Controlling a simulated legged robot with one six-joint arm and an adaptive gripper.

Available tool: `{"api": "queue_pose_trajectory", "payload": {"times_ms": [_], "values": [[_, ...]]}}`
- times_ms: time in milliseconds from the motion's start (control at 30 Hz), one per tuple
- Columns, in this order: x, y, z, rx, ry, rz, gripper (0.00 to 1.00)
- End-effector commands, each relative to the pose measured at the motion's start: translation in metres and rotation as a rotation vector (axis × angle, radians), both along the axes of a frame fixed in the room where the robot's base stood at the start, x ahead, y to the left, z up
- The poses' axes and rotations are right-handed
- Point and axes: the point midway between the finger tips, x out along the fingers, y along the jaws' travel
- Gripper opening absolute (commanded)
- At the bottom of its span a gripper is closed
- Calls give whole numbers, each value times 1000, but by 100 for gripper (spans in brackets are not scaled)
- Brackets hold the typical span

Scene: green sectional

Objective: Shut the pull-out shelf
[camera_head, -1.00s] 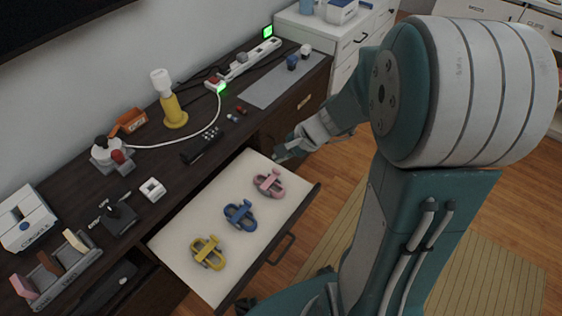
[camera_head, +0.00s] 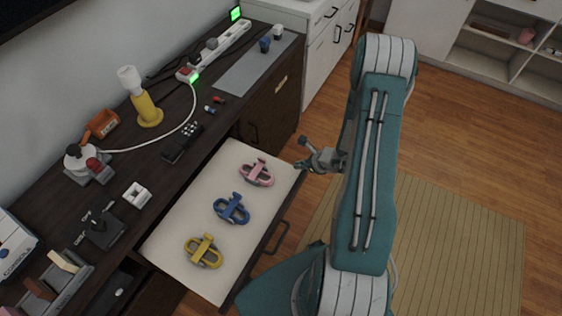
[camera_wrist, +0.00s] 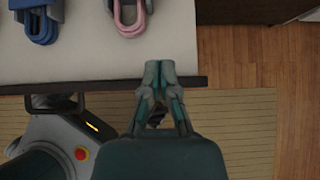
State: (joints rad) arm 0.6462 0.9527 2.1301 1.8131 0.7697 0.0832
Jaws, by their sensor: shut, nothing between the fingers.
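The pull-out shelf (camera_head: 183,232) stands out from the dark desk, its pale surface exposed. Its dark front edge carries a black handle (camera_head: 277,238), which also shows at the left in the wrist view (camera_wrist: 57,104). On the shelf lie a pink clip-like item (camera_head: 257,173), a blue one (camera_head: 232,209) and a yellow one (camera_head: 203,251). My gripper (camera_head: 302,166) is at the shelf's far front corner in the head view. In the wrist view my gripper (camera_wrist: 158,68) is shut and empty, its fingertips over or at the front edge, right of the handle. Contact cannot be told.
The desk top holds a yellow-based lamp (camera_head: 147,108), a black remote (camera_head: 182,142), a power strip (camera_head: 220,46) and a joystick (camera_head: 103,228). A white cabinet (camera_head: 318,38) stands beyond the desk. The floor with a striped rug (camera_head: 450,235) is open to the right.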

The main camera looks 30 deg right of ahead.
Motion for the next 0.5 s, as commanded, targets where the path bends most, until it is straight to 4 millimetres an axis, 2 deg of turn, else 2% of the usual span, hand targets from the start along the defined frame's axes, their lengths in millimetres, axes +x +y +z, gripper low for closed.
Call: {"api": "queue_pose_trajectory", "payload": {"times_ms": [500], "values": [[53, 41, -66, -1, 1, 8, 0]]}}
